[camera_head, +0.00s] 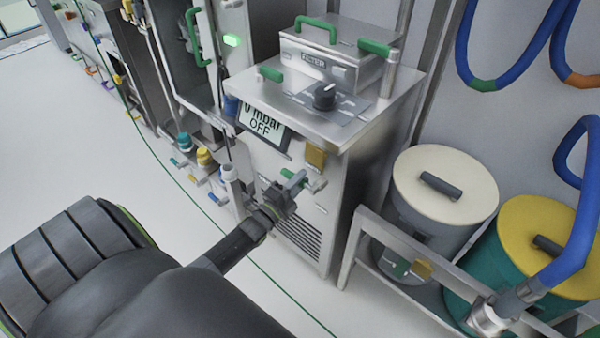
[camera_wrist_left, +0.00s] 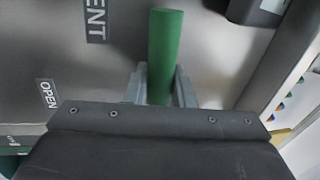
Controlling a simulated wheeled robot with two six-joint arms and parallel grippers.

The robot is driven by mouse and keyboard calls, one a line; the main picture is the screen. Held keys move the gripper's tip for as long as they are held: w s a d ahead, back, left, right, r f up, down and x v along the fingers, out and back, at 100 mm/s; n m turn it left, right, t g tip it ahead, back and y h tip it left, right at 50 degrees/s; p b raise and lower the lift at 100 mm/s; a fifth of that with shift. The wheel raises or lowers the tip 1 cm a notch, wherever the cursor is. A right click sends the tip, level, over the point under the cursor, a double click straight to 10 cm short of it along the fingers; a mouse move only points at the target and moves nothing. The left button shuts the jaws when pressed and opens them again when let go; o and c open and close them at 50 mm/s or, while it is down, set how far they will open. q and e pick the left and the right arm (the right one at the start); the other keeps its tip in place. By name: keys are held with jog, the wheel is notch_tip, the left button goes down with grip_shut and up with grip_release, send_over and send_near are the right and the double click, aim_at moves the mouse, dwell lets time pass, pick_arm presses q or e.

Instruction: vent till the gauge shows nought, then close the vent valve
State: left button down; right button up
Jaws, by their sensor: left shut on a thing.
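The steel cabinet (camera_head: 340,140) carries a display (camera_head: 262,128) that reads "0 mbar" and "OFF". My left gripper (camera_head: 292,187) is at the cabinet's front below the display. In the left wrist view its two fingers (camera_wrist_left: 160,90) are shut on the green vent valve handle (camera_wrist_left: 166,45), one on each side. The handle points up in that view, beside a label ending in "ENT" (camera_wrist_left: 95,18). An "OPEN" label (camera_wrist_left: 47,95) lies to the left, away from the handle. The valve's pivot is hidden. My right gripper is in neither view.
A black knob (camera_head: 324,97) and a lidded box (camera_head: 322,62) with a green handle are on the cabinet top. Two lidded drums, cream (camera_head: 445,182) and yellow (camera_head: 550,245), stand right behind a rail. Blue hoses hang at right. White floor is open at left.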

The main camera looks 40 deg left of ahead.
pick_arm(q)
jog(key=shift+r+m, duration=0.2)
jog(key=shift+m, duration=0.4)
jog(key=c, duration=1.3)
grip_release()
jog(key=v, duration=1.7)
jog(key=shift+s+a+b, duration=0.1)
jog(key=shift+s+b, duration=0.15)
jog(key=shift+b, duration=0.05)
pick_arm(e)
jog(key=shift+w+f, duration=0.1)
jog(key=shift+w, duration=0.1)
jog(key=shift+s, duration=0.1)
